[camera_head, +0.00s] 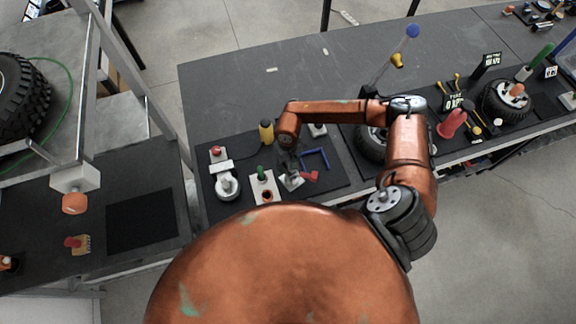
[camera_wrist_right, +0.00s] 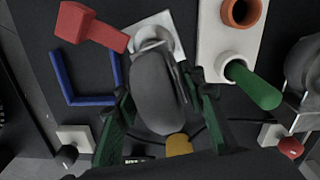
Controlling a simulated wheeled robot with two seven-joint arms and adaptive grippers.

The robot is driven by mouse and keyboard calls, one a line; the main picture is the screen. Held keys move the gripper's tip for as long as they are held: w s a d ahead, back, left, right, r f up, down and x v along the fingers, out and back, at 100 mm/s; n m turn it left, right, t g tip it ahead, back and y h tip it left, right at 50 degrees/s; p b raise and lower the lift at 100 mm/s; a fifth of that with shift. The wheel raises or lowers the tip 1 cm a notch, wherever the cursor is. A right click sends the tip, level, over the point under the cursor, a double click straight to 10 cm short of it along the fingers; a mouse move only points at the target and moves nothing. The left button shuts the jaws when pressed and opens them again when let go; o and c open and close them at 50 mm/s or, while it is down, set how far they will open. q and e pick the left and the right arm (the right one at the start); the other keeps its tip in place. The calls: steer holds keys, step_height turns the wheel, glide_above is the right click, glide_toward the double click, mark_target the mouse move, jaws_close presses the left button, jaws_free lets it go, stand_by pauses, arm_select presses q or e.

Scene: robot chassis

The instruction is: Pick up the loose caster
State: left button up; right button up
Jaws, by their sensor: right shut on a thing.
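The loose caster has a dark wheel (camera_wrist_right: 158,92) and a pale metal plate (camera_wrist_right: 152,38). In the head view its plate (camera_head: 291,182) shows below my right gripper (camera_head: 289,170). In the right wrist view, the green fingers of my right gripper (camera_wrist_right: 160,112) are on either side of the wheel, shut on it. I cannot tell whether the caster touches the mat or is slightly raised. My left gripper is not in view.
A white block with a green peg (camera_head: 262,186) stands between. A blue frame (camera_head: 316,158) and red piece (camera_head: 310,176) lie close right. A yellow-capped bottle (camera_head: 266,131) is behind. The bench's back left is mostly clear.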

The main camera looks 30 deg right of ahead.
jaws_close()
steer(key=shift+r, duration=0.15)
